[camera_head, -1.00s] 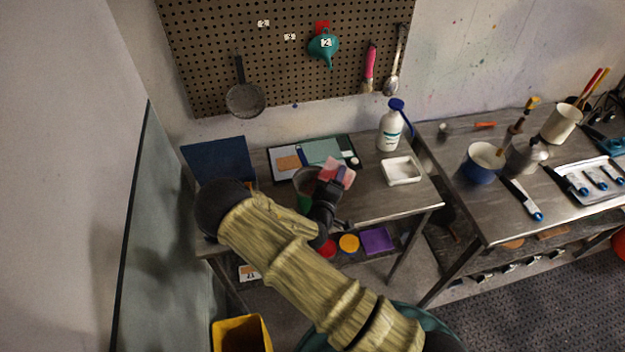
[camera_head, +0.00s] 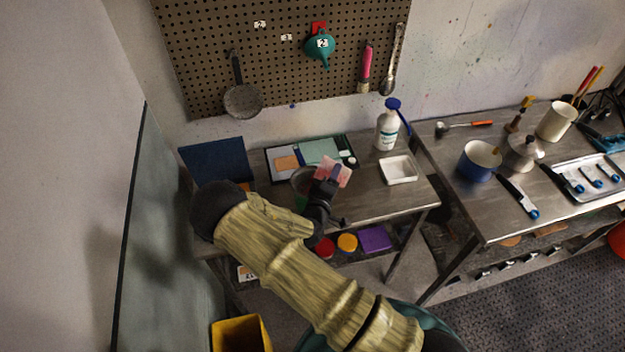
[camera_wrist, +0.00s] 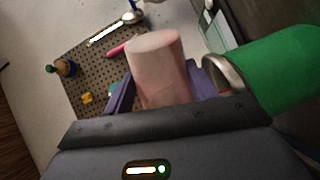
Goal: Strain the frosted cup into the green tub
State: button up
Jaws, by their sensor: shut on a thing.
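The frosted cup (camera_head: 334,171) is pinkish and translucent. My gripper (camera_head: 326,183) is shut on it and holds it above the left bench, right beside the green tub. In the wrist view the cup (camera_wrist: 157,68) stands out between my purple finger pads (camera_wrist: 160,88); I cannot tell how full it is. The green tub (camera_head: 300,202) is mostly hidden behind my arm in the head view. In the wrist view the tub (camera_wrist: 277,70) lies right of the cup, with a grey metal rim (camera_wrist: 224,82) at its mouth. Whether that rim belongs to a strainer I cannot tell.
A dark strainer (camera_head: 242,101) and a teal funnel (camera_head: 320,47) hang on the pegboard (camera_head: 280,80). A white bottle (camera_head: 387,132) and white tray (camera_head: 398,170) stand to the right on the bench. A blue pot (camera_head: 479,161) is on the right table.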

jog(key=shift+a, duration=0.95)
jog(key=shift+d+n, duration=0.3)
jog(key=shift+d, duration=0.4)
jog(key=shift+a, duration=0.1)
jog(key=shift+a, duration=0.35)
jog(key=shift+w+f+n+b, duration=0.1)
jog(key=shift+f+n+b, duration=0.05)
jog(key=shift+n+b, duration=0.4)
